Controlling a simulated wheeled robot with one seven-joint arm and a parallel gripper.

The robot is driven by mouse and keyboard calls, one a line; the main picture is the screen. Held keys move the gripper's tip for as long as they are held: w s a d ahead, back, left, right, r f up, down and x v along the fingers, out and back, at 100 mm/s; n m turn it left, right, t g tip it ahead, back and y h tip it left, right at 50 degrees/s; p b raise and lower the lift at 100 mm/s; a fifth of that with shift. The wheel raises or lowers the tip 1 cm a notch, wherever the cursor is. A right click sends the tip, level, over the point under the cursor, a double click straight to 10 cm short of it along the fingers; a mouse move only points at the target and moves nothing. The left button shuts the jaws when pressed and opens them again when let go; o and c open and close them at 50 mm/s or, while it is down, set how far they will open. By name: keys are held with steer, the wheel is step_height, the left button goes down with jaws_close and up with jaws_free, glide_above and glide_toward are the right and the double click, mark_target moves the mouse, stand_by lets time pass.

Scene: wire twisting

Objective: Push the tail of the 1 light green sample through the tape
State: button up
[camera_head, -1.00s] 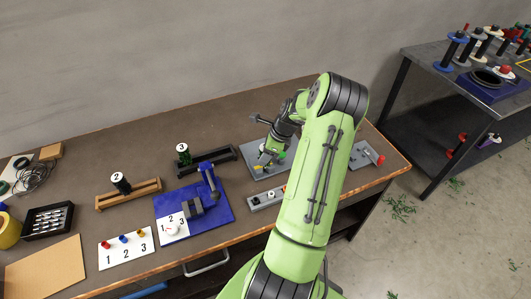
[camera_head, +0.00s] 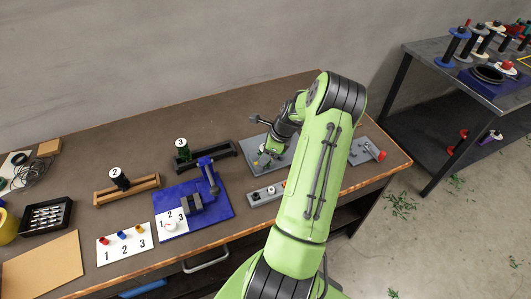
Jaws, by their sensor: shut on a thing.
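My gripper (camera_head: 268,154) is low over the grey plate (camera_head: 253,140) at the right part of the workbench. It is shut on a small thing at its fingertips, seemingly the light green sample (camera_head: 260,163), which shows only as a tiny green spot.
A grey block with buttons (camera_head: 266,195) stands just in front of the plate. Another grey plate (camera_head: 359,156) is at right.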

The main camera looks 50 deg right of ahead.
mark_target(262, 145)
steer(key=shift+f, duration=0.25)
steer(key=shift+r, duration=0.1)
steer(key=shift+w+d+p, duration=0.25)
steer(key=shift+w+d, duration=0.2)
steer(key=shift+w, duration=0.3)
steer(key=shift+w+d+p, duration=0.2)
steer(key=shift+w+d, duration=0.25)
steer(key=shift+w, duration=0.3)
stand_by(0.4)
steer(key=shift+s+a, duration=0.35)
steer(key=shift+s, duration=0.2)
steer(key=shift+s+a, duration=0.3)
steer(key=shift+s, duration=0.25)
steer(key=shift+r+p, duration=2.75)
steer(key=shift+r, duration=0.25)
